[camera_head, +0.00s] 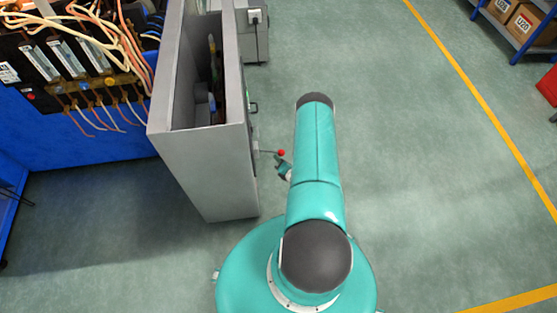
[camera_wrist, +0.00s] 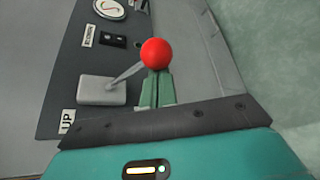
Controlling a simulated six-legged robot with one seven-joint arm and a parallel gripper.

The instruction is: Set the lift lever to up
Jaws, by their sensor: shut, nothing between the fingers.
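The lift lever has a red ball knob (camera_wrist: 155,53) on a thin grey rod that comes out of a grey block (camera_wrist: 102,90) on the dark panel (camera_wrist: 72,60). An "UP" label (camera_wrist: 68,121) sits on the panel below the block in the wrist view. The red knob also shows in the head view (camera_head: 281,153), on the right side of the grey cabinet (camera_head: 200,165). My gripper (camera_wrist: 156,88) is shut and empty. Its green fingers are right by the knob in the wrist view. I cannot tell whether they touch it. In the head view my gripper (camera_head: 283,167) is just below the knob.
A blue bench (camera_head: 70,150) with wiring and orange-tipped cables stands at the left. A shelf with boxes (camera_head: 524,22) is at the top right. The green floor right of my arm is clear, crossed by a yellow line (camera_head: 470,85).

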